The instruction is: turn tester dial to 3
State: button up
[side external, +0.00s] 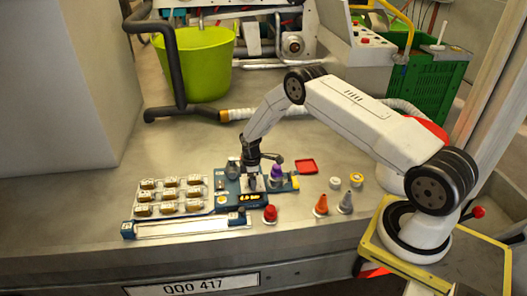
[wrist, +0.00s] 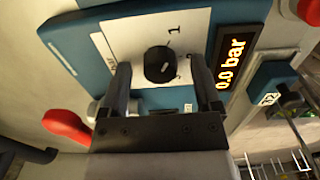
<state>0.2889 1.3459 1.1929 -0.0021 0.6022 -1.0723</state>
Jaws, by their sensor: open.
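The tester's dial (wrist: 160,64) is a round black knob on a white plate (wrist: 122,38) in the wrist view. A "1" is printed above it; other markings are partly covered by my fingers. A small pale mark shows on the knob, but its exact pointing is hard to tell. The tester's display (wrist: 230,60) reads 0.0 bar. My gripper (wrist: 160,72) is open, with one finger on each side of the dial and gaps visible. In the side view my gripper (side external: 252,166) points down over the blue tester (side external: 232,187), hiding the dial.
A tray (side external: 208,206) of several brown pieces and a long white strip (side external: 185,228) lie left of the tester.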

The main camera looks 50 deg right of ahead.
grip_shut()
jog(key=shift+m, duration=0.5)
jog(key=m, duration=0.4)
jog(key=shift+m, duration=0.3)
jog(key=m, duration=1.2)
jog(key=shift+m, duration=0.4)
jog(key=m, duration=0.5)
jog(key=shift+m, duration=0.3)
